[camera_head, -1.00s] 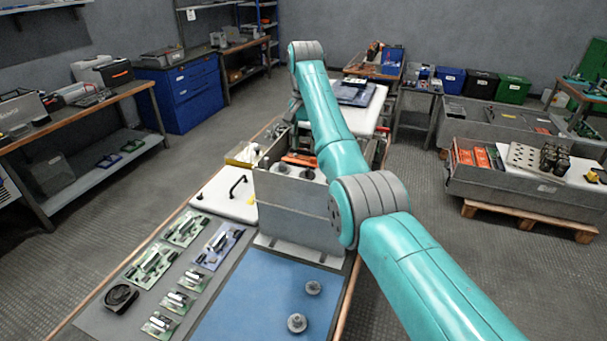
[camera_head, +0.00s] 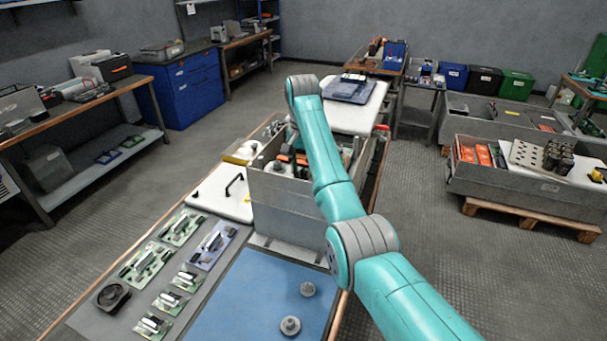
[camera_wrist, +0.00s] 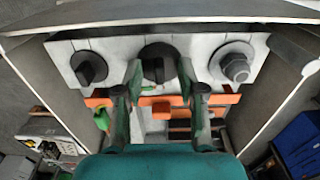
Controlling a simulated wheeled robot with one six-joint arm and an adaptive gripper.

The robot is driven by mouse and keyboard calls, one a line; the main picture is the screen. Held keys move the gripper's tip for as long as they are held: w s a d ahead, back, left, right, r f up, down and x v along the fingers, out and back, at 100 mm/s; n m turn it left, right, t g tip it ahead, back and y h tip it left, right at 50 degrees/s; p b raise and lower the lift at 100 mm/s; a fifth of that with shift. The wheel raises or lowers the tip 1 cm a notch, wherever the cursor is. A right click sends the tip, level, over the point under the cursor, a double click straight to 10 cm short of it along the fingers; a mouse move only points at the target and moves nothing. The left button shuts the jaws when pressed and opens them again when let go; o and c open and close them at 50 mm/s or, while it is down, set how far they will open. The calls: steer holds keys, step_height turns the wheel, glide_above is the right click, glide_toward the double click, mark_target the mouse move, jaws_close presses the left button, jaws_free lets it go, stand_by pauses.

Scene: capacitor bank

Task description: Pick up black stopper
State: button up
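Two black stoppers sit in a light panel inside the grey metal box, as the wrist view shows. One black stopper (camera_wrist: 88,68) is at the left and one black stopper (camera_wrist: 157,62) is in the middle. A grey hex nut fitting (camera_wrist: 236,66) is at the right. My gripper (camera_wrist: 159,70) is open, with its fingers apart on either side of the middle stopper. I cannot tell whether they touch it. In the head view my arm reaches down into the grey box (camera_head: 288,208), and its wall and the arm hide most of the gripper.
Orange bars (camera_wrist: 160,101) cross the box below the stoppers, and the box walls stand close on both sides. A blue mat (camera_head: 250,300) with two grey round parts lies in front. Several circuit boards lie at left, near a white lid (camera_head: 220,195) with a black handle.

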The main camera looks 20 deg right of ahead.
jaws_close()
